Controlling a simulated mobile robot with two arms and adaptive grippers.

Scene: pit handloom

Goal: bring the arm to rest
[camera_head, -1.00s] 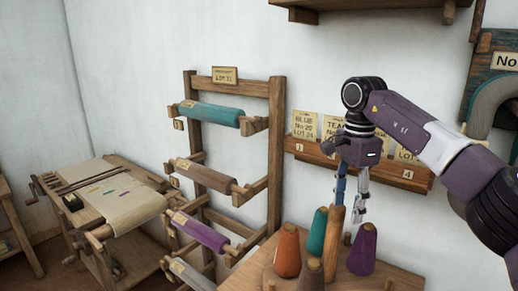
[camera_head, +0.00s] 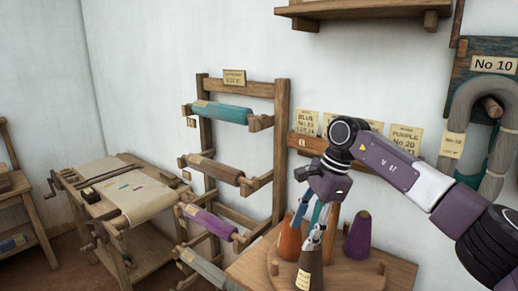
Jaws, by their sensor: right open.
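My right arm comes in from the right, and its gripper (camera_head: 306,222) points down at the cone stand. Its fingers are apart, with no thing seen held between them. They overlap the orange cone (camera_head: 289,246) and the top of the brown cone (camera_head: 310,272) in the picture; I cannot tell whether they touch. The teal cone (camera_head: 316,216) shows partly behind the gripper. The purple cone (camera_head: 358,238) stands upright to the right. My left gripper is not in view.
A round wooden stand (camera_head: 357,272) holds the cones on a table (camera_head: 402,274). A rack (camera_head: 281,150) with several cloth rolls stands left of it. A small loom table (camera_head: 140,190) is farther left. A shelf (camera_head: 360,12) hangs above; grey hanks (camera_head: 492,90) hang right.

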